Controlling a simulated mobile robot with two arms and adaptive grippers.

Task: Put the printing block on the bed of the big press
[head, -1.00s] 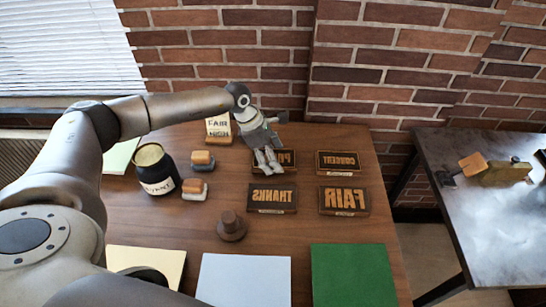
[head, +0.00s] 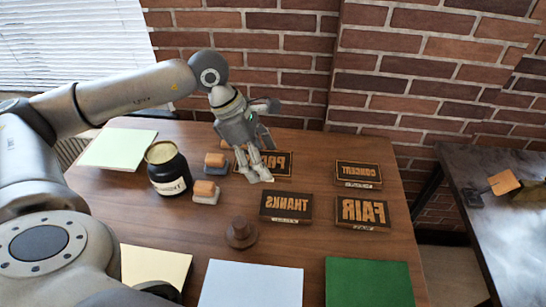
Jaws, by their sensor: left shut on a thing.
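Several dark wooden printing blocks with raised tan mirrored letters show in the head view. My left gripper (head: 262,176) is shut on the back-left block (head: 281,166), and its fingers cover part of the lettering. This block appears slightly raised above the table, though the gap is hard to tell. On the table are the CONCERT block (head: 358,174), the THANKS block (head: 286,206) and the FAIR block (head: 362,212). The big press and its bed cannot be made out. My right gripper is not in view.
A grey-topped table (head: 505,235) with an orange-ended item (head: 503,183) stands right, across a gap.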

